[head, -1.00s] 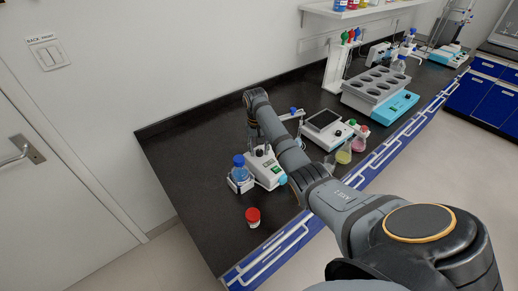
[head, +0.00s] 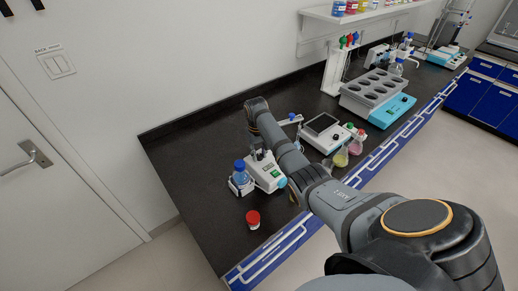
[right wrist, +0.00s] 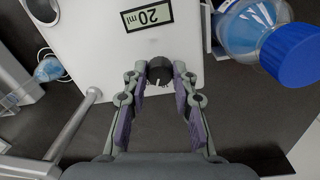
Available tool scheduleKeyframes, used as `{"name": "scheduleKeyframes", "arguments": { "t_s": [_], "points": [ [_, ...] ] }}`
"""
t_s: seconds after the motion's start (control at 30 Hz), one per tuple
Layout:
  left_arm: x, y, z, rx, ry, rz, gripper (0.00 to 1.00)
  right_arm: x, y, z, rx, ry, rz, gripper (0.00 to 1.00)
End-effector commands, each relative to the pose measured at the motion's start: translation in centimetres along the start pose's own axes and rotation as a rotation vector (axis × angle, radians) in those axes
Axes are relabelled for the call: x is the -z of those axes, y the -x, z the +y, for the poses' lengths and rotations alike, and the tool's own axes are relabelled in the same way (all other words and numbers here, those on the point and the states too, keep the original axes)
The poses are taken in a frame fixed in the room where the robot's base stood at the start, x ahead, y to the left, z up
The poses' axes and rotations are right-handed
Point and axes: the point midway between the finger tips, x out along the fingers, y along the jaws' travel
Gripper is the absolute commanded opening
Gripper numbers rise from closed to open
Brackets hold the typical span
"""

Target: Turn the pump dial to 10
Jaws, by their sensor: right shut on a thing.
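The black round pump dial (right wrist: 160,68) is below that display. My right gripper (right wrist: 160,76) is shut on the dial, with one fingertip on each side of it. In the head view my right gripper (head: 260,152) is small and partly hidden by my arm at the pump's top. My left gripper is not in view.
A blue-capped bottle (head: 240,173) stands close beside the pump and also shows in the right wrist view (right wrist: 300,52). A red-capped jar (head: 253,218) stands nearer the bench edge. A balance-like device (head: 323,132) and flasks (head: 341,158) stand to the right.

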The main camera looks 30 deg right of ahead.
Motion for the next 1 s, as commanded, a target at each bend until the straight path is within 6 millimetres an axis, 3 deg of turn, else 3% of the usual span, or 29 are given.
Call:
{"name": "scheduleKeyframes", "arguments": {
  "t_s": [0.1, 0.4, 1.0],
  "points": [
    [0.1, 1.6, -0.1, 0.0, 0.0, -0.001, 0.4, 0.0, 0.5, 0.1, -0.001, 0.097, 0.005, 0.0],
    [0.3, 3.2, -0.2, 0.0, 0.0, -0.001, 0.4, 0.0, 0.3, 0.1, 0.0, 0.308, 0.017, 0.0],
    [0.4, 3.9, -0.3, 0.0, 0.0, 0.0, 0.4, 0.0, 0.1, 0.0, 0.0, 0.448, 0.026, 0.0]
  ]
}}
